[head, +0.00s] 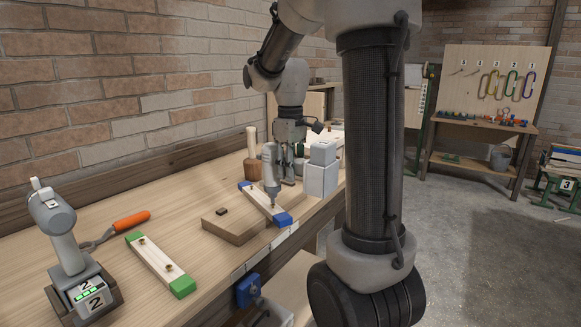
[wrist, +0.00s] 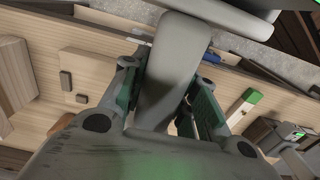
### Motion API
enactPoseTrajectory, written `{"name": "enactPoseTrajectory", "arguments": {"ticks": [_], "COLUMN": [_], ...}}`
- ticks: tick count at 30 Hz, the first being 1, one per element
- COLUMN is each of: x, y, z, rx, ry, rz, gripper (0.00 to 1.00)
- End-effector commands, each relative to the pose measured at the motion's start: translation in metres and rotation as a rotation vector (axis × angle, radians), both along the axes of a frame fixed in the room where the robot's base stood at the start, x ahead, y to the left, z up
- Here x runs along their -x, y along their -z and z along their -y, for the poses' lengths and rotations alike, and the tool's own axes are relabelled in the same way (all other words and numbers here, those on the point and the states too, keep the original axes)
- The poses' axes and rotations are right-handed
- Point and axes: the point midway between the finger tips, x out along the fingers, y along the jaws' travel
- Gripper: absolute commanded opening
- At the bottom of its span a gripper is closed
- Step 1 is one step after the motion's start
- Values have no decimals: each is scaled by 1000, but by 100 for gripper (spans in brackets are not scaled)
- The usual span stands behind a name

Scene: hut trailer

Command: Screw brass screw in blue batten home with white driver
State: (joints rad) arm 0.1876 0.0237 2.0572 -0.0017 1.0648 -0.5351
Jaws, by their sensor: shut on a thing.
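My gripper (head: 290,178) is shut on the white driver (head: 270,168), whose nose points down over the batten. In the wrist view the driver's grey handle (wrist: 172,75) runs between the two fingers of my gripper (wrist: 165,98).
A green-ended batten (head: 155,263) with brass screws lies at the front left. A second driver (head: 65,240), marked 2, stands on its dark base. An orange-handled tool (head: 130,221) lies behind the green-ended batten. The wooden board (head: 232,229) carries a small dark block (head: 221,211).

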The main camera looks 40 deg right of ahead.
Motion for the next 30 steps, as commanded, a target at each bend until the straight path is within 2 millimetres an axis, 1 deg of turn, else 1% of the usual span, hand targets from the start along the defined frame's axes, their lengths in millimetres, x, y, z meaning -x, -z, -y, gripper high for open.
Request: {"name": "enactPoseTrajectory", "arguments": {"ticks": [5, 30], "x": [0, -1], "y": [4, 11], "z": [0, 0], "rx": [1, 1], "ry": [0, 0], "rz": [0, 1], "gripper": [0, 0]}}
